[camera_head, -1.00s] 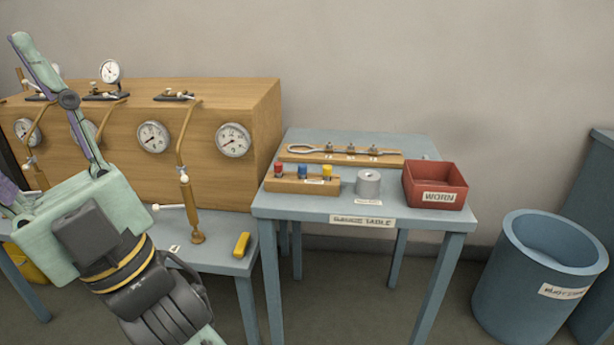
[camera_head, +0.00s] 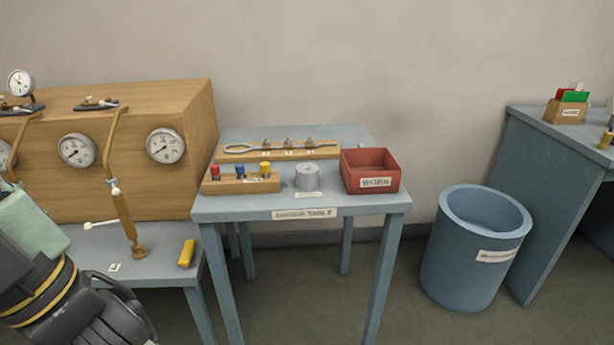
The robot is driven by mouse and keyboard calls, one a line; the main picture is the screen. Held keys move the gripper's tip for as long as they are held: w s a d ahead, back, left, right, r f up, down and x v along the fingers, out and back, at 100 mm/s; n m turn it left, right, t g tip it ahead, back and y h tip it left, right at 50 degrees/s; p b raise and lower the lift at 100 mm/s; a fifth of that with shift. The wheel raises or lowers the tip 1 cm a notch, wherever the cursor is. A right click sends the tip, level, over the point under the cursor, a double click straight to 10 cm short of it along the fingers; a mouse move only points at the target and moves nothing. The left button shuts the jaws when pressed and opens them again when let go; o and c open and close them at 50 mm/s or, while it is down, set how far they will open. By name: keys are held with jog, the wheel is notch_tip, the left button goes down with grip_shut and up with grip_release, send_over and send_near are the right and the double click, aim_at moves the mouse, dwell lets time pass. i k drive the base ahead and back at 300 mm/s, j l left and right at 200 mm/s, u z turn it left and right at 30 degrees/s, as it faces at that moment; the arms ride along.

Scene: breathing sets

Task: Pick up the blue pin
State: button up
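The blue pin (camera_head: 240,171) stands upright in a small wooden block (camera_head: 241,185) at the front left of the gauge table (camera_head: 258,206). It is between a red pin (camera_head: 216,171) on its left and a yellow pin (camera_head: 265,169) on its right. Part of my arm shows at the lower left, well apart from the pins. My gripper's fingers are out of view.
Behind the pins lies a wooden rack (camera_head: 278,152) with a looped tool. A grey cylinder (camera_head: 307,177) and a red bin (camera_head: 370,172) stand to the right. A wooden gauge cabinet (camera_head: 190,115) is at left, a blue barrel (camera_head: 474,250) at right.

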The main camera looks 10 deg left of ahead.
aim_at(240, 170)
jog(key=i+j+u, duration=0.2)
jog(key=u, duration=0.15)
jog(key=i+j+u, duration=0.1)
jog(key=i+u, duration=0.6)
jog(key=k, duration=0.05)
